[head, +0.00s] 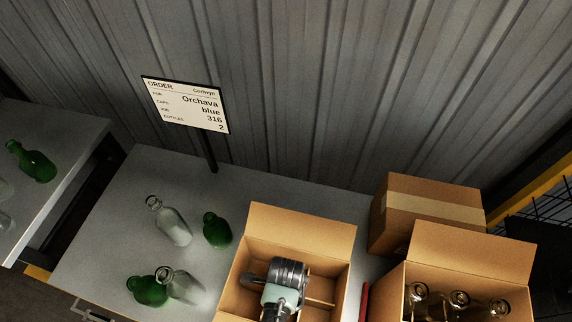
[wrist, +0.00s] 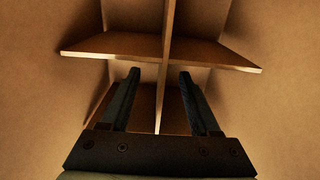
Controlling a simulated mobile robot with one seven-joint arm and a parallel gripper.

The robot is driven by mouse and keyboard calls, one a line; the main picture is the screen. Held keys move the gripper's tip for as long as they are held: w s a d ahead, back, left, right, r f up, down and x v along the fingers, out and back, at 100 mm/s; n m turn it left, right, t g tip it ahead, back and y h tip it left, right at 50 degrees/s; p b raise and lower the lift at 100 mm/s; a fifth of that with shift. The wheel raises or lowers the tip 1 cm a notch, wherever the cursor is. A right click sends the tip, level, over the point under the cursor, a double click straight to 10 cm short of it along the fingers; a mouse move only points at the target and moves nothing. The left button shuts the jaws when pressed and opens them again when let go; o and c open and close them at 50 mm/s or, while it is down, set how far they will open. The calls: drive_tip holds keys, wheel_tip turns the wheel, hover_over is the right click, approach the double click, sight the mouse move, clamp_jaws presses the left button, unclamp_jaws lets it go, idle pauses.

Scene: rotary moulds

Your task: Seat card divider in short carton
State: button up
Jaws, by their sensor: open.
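The brown card divider (wrist: 115,45), a cross of crossed panels, is inside an open carton (head: 300,230) in the middle of the bench. Its cross and the carton walls (wrist: 28,110) fill the wrist view, and a strip of it shows in the head view (head: 320,302). My gripper (wrist: 159,73) is inside the carton, open, with one finger on each side of one divider panel near the crossing. A gap shows between panel and fingers. In the head view my wrist hides much of the carton's inside. I cannot tell whether the divider rests fully on the floor.
An open carton (head: 470,245) with several bottles stands at right, with a closed taped carton (head: 430,212) behind it. Clear and green bottles (head: 217,230) stand or lie on the bench left of the middle carton. An order sign (head: 187,105) stands at the back.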

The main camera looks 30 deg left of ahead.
drive_tip(key=shift+r, duration=0.1)
wheel_tip(320, 180, up, 10)
drive_tip(key=p, duration=1)
idle(0.6)
